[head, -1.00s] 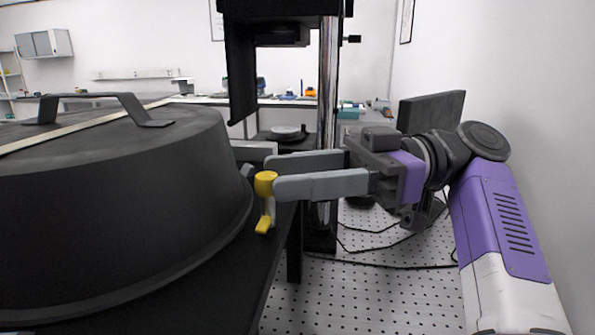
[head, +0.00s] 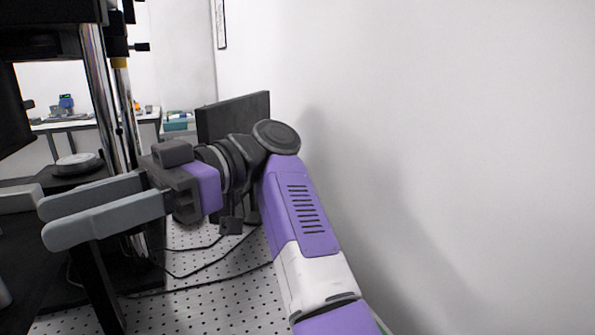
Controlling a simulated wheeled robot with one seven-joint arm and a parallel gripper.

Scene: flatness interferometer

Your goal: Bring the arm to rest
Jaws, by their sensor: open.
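My gripper (head: 42,222) is at the left of the head view, its two long grey fingers apart and pointing left. Nothing is between the fingers. My arm (head: 302,215), purple and white, reaches up from the bottom and bends at a dark joint toward the gripper. The fingers are in front of a black stand with a chrome column (head: 97,85). I cannot tell how far the fingers are from the stand.
A white wall (head: 460,150) fills the right side, close to my arm. A dark flat panel (head: 233,115) stands behind the wrist. A perforated optical table top (head: 210,300) with black cables lies below. A round pale disc (head: 78,160) sits on a dark base at left.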

